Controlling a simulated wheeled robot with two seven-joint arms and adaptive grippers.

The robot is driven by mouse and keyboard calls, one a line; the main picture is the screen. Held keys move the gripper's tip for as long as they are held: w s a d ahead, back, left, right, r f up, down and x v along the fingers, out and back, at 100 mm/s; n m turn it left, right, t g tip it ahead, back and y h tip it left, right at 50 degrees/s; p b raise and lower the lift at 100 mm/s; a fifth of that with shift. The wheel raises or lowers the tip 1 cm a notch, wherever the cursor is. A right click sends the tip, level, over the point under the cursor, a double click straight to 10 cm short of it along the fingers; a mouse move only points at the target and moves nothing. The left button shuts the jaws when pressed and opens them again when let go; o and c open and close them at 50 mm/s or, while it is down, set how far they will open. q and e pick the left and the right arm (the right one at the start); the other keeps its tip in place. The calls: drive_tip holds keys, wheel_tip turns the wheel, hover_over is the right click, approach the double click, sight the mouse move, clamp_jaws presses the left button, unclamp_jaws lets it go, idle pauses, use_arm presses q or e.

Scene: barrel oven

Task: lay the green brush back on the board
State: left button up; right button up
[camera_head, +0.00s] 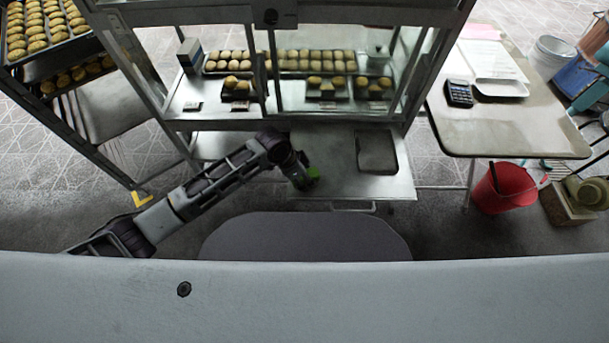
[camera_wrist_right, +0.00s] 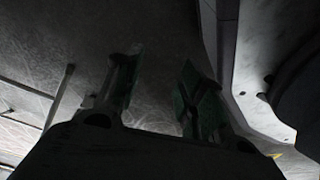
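A small bright green part of the green brush (camera_head: 314,174) shows at the tip of my left gripper (camera_head: 303,180) in the head view. The gripper appears shut on it, though the fingers are small and dark and hide the rest of the brush. They are over the left part of a grey metal board (camera_head: 345,184) at the foot of the glass case; I cannot tell whether the brush touches it. My right gripper (camera_wrist_right: 160,65) is open and empty in the right wrist view, above a dark floor. It is not in the head view.
A dark rectangular tray or recess (camera_head: 377,152) takes up the right of the board. The glass case (camera_head: 300,70) with pastries rises behind. A table (camera_head: 520,125) with a calculator (camera_head: 458,93) and a red bucket (camera_head: 503,190) are at right; a pastry rack (camera_head: 60,70) stands left.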

use_arm(q)
drive_tip(key=shift+a+r, duration=0.2)
drive_tip(key=shift+r, duration=0.3)
drive_tip(key=p+v, duration=0.1)
drive_tip(key=v, duration=0.4)
drive_tip(key=shift+a+r, duration=0.15)
drive_tip(key=shift+r, duration=0.2)
drive_tip(key=p+v, duration=0.1)
drive_tip(key=v, duration=0.2)
drive_tip(key=shift+r, duration=0.2)
drive_tip(key=shift+s+a+r, duration=0.1)
drive_tip(key=shift+a+r, duration=0.2)
drive_tip(key=shift+r, duration=0.35)
drive_tip(key=shift+a+r, duration=0.1)
drive_tip(key=shift+r, duration=0.1)
use_arm(e)
drive_tip(key=shift+s+d+f, duration=0.25)
drive_tip(key=shift+s+d, duration=0.1)
drive_tip(key=shift+s, duration=0.3)
drive_tip(key=shift+s+d+f, duration=0.3)
drive_tip(key=shift+s+d, duration=0.1)
drive_tip(key=shift+s, duration=0.3)
drive_tip(key=shift+s+d+f, duration=0.25)
drive_tip(key=shift+s+d, duration=0.1)
drive_tip(key=shift+s, duration=0.3)
